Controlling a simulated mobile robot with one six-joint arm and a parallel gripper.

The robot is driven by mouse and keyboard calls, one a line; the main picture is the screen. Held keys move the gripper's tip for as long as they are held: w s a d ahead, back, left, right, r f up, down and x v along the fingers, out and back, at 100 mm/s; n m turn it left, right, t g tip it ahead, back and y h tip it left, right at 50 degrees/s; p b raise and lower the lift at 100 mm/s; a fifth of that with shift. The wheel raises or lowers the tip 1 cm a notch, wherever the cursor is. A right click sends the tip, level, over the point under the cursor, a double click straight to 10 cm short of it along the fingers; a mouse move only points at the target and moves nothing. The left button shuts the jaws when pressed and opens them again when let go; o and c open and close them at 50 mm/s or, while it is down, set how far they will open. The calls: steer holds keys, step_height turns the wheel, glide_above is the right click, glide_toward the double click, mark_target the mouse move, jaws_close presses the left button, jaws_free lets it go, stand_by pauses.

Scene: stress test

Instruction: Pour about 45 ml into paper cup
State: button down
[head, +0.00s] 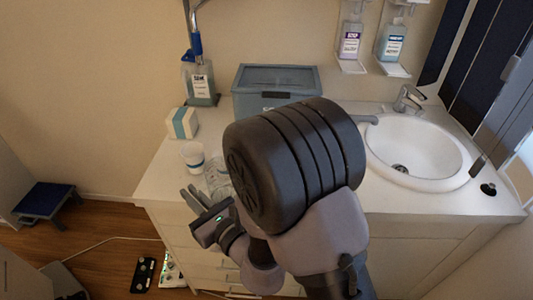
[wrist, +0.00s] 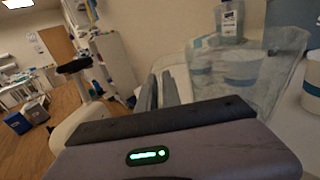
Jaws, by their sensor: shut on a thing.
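The white paper cup (head: 193,158) stands upright near the left edge of the counter in the head view. My gripper (head: 194,197) is just in front of it, shut on a clear vessel (head: 216,176) that sits right of the cup and is partly hidden by my arm. In the wrist view my gripper's fingers (wrist: 159,90) are close together, and the clear vessel (wrist: 213,78) fills the right side, looking tilted. A white, blue-banded shape shows through its wall. The liquid level cannot be made out.
A white-and-blue box (head: 183,122) stands behind the cup. A blue-grey bin (head: 276,91) and a pump bottle (head: 200,83) are at the back wall. The sink (head: 415,150) is at right. The counter's (head: 155,184) left edge is close to the cup.

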mark_target(208, 180)
steer(key=w+r+m+p, duration=0.1)
steer(key=w+d+r+m+p, duration=0.1)
steer(key=r+m+p, duration=0.1)
steer(key=d+r+m+p, duration=0.1)
steer(key=p, duration=0.1)
steer(key=shift+w+d+r+m, duration=0.2)
steer(key=shift+w+r+m, duration=0.1)
steer(key=shift+w, duration=0.1)
steer(key=w+d+r+m+p, duration=0.3)
steer(key=r+m+p, duration=0.3)
steer(key=p, duration=0.4)
steer(key=shift+w+d+r+m+g+p, duration=0.3)
steer(key=shift+w+d+r+g, duration=0.15)
steer(key=shift+w, duration=0.3)
steer(key=shift+w+r, duration=0.1)
steer(key=shift+r, duration=0.15)
steer(key=shift+w+d+r+m+p, duration=0.85)
steer(key=shift+w+m+p, duration=0.3)
steer(key=shift+p, duration=0.75)
